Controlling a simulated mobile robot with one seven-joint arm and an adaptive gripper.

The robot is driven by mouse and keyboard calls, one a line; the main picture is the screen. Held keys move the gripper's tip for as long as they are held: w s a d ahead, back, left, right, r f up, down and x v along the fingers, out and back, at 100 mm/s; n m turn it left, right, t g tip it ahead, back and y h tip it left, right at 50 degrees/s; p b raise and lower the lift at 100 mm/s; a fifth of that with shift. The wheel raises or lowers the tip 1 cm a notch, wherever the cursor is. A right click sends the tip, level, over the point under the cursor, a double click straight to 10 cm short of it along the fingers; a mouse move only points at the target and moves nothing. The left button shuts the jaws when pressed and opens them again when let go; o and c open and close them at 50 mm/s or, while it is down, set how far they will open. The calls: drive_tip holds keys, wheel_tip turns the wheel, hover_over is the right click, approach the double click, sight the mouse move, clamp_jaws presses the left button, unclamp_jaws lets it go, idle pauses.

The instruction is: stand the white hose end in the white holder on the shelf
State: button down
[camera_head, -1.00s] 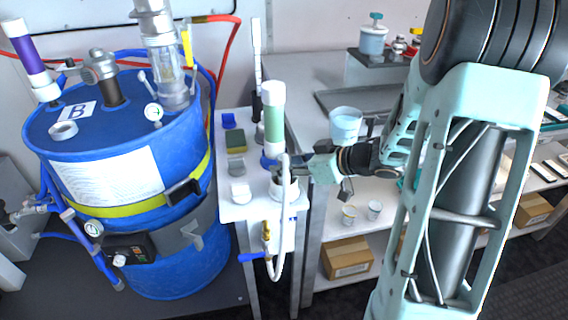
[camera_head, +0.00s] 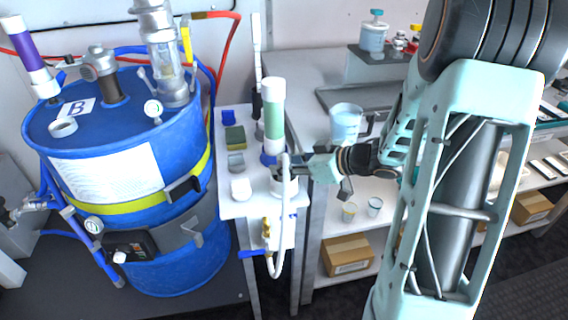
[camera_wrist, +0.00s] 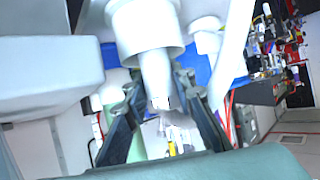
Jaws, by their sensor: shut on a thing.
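My gripper (camera_head: 293,170) is at the front part of the small white shelf (camera_head: 255,206), shut on the white hose end (camera_wrist: 156,72). In the wrist view the hose end shows as a wide white collar with a narrower tube between the dark fingers. In the head view, the white hose (camera_head: 284,222) arches beside the fingertips and hangs down past the shelf's front. The white holder (camera_head: 291,187), a short round cup, stands on the shelf directly below the fingertips. The hose crosses in front of it. I cannot tell whether the hose end is inside the cup or just above it.
A green and white cylinder (camera_head: 274,112) stands close behind my fingertips. A green-yellow sponge (camera_head: 235,137) and a white block (camera_head: 241,189) lie on the shelf's left. A blue drum (camera_head: 130,140) stands to the left. A clear jug (camera_head: 346,122) stands right, behind my gripper.

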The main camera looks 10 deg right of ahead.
drive_tip(key=shift+f, duration=0.1)
drive_tip(key=c, duration=1.9)
unclamp_jaws()
drive_tip(key=p+v, duration=0.3)
drive_tip(key=shift+s+d+r, duration=0.15)
drive_tip(key=shift+r, duration=0.1)
drive_tip(key=p+v, duration=0.5)
drive_tip(key=v, duration=0.2)
drive_tip(key=shift+s+d, duration=0.15)
drive_tip(key=shift+s, duration=0.1)
